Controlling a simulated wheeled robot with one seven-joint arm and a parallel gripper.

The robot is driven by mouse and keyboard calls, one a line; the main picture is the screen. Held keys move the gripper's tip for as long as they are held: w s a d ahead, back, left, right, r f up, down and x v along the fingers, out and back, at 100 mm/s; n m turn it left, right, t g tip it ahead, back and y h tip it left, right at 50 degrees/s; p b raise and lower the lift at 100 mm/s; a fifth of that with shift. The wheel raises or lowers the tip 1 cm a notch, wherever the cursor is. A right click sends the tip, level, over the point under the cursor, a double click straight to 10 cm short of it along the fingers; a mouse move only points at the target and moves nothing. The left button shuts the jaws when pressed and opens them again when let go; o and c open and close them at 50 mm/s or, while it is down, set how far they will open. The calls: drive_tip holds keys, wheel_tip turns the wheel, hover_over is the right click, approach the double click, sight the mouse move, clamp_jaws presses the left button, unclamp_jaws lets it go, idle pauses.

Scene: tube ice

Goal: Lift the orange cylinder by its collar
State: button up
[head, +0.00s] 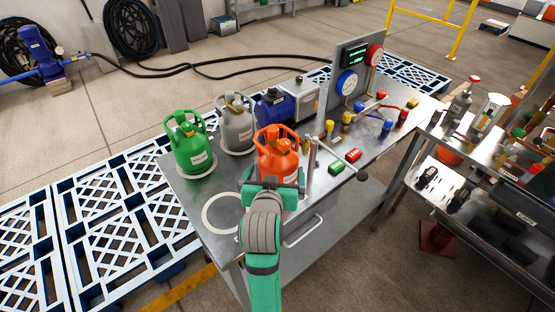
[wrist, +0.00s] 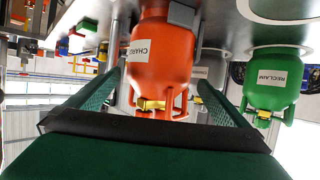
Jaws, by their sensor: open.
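The orange cylinder (head: 277,158) stands upright on the metal bench, with its collar (head: 272,134) on top. In the wrist view, which is upside down, the orange cylinder (wrist: 162,60) bears a white label, and its collar (wrist: 180,103) with a brass valve points down the picture. My gripper (head: 274,180) is at the near side of the cylinder, partly hiding its lower body. In the wrist view my gripper's (wrist: 160,88) green fingers are spread, one to each side of the collar. No finger contact shows, and the gripper is empty.
A green cylinder (head: 189,149) and a grey cylinder (head: 235,128) stand left and behind. A blue pump (head: 274,107) is behind. A metal post with a bar (head: 314,152) stands close on the right. An empty ring mark (head: 205,218) lies at the bench's front left.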

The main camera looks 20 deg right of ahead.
drive_tip(key=shift+x, duration=4)
drive_tip(key=shift+s+f, duration=0.1)
drive_tip(key=shift+f, duration=0.05)
drive_tip(key=c, duration=1.6)
